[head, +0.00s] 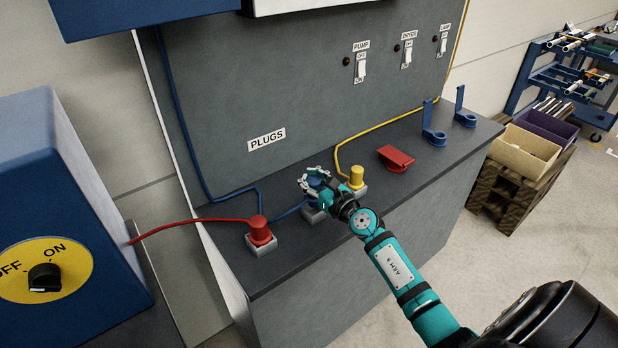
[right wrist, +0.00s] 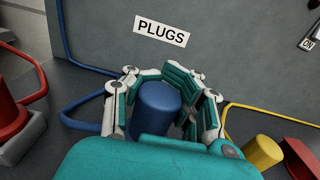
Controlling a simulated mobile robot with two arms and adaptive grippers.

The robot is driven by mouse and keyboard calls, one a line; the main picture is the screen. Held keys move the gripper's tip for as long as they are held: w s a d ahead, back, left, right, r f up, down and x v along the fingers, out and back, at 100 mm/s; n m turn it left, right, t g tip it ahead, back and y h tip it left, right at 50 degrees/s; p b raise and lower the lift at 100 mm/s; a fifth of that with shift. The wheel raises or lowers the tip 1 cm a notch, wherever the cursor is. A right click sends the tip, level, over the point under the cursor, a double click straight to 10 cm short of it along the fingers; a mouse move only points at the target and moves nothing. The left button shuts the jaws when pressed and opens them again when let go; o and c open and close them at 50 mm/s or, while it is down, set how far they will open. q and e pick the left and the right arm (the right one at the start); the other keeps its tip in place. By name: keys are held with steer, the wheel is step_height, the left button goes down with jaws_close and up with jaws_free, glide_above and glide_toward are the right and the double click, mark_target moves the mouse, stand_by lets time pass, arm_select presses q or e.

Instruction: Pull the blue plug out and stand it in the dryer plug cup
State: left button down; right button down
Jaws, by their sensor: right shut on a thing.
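The blue plug (right wrist: 157,108) stands between the fingers of my right gripper (right wrist: 165,90) in the right wrist view, its round top showing. In the head view my right gripper (head: 316,184) is shut on it, above a grey socket (head: 313,214) on the dark counter; fingers hide most of the plug. I cannot tell whether the plug is still seated. Two blue holders with tall uprights, a nearer one (head: 434,136) and a farther one (head: 465,119), stand at the counter's right. No readable label shows which is the dryer plug cup. My left gripper is not in view.
A red plug (head: 260,231) sits left of my gripper, a yellow plug (head: 356,177) close on its right. Cables run behind. The panel (head: 290,90) rises at the counter's back.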

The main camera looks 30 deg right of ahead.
steer(key=shift+f+b, duration=1.75)
steer(key=shift+f, duration=0.25)
steer(key=c, duration=1)
jaws_free()
steer(key=shift+r, duration=0.1)
steer(key=shift+c, duration=0.2)
steer(key=s, duration=0.7)
steer(key=s+d, duration=0.1)
steer(key=s, duration=0.3)
steer(key=shift+s+r, duration=0.15)
steer(key=shift+s, duration=0.35)
